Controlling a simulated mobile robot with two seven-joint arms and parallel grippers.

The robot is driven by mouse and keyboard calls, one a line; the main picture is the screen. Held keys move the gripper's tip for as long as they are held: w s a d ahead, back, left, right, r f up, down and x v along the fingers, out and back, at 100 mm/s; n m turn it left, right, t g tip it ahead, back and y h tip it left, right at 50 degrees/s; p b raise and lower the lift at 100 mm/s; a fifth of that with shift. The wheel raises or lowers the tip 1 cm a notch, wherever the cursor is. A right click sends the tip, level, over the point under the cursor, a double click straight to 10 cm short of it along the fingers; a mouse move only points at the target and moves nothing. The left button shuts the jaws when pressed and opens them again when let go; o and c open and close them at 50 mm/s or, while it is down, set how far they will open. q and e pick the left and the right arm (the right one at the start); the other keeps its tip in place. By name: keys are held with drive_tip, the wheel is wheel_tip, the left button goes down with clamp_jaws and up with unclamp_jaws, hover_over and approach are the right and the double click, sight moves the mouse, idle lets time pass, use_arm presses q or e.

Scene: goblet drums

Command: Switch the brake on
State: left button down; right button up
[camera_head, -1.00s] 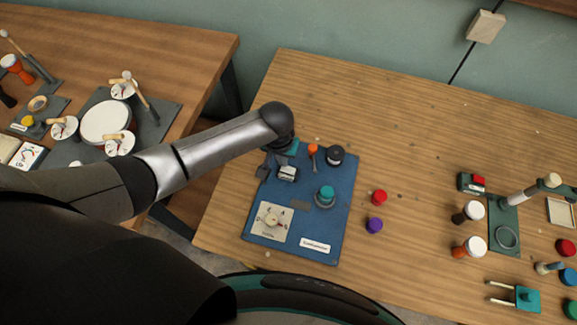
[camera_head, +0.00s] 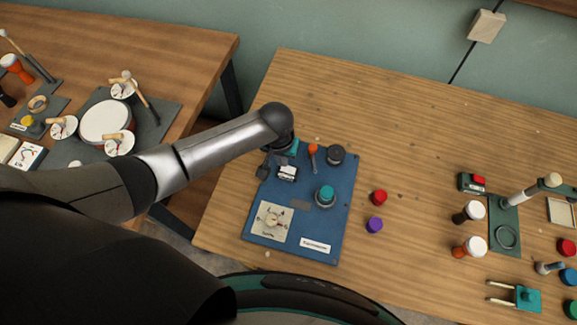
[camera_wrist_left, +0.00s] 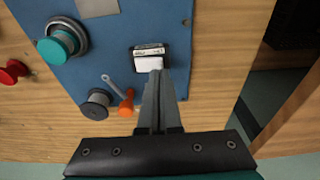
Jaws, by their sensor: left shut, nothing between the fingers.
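A blue control panel (camera_head: 318,215) lies on the wooden table. Near its upper left is a small black-framed switch with a white face (camera_head: 288,173); I cannot read its label. It also shows in the left wrist view (camera_wrist_left: 149,50). My left gripper (camera_head: 265,170) is beside this switch, shut and empty. In the left wrist view its closed fingertips (camera_wrist_left: 159,76) are at the white face's lower edge; I cannot tell whether they touch. The fingers hide part of the panel. My right gripper is not in view.
The panel also carries an orange-tipped lever (camera_head: 312,149), a dark round knob (camera_head: 336,154), a teal button (camera_head: 326,193) and a white dial (camera_head: 270,221). Red (camera_head: 379,197) and purple (camera_head: 375,225) caps lie right of it. Drums stand on the left table.

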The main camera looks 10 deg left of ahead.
sight(283, 168)
use_arm(q)
drive_tip(key=shift+f+b, duration=0.5)
drive_tip(key=shift+f, duration=0.35)
idle(0.3)
wheel_tip(283, 168, up, 7)
drive_tip(key=p, duration=0.8)
drive_tip(key=shift+r, duration=0.1)
drive_tip(key=shift+s, duration=0.1)
idle(0.4)
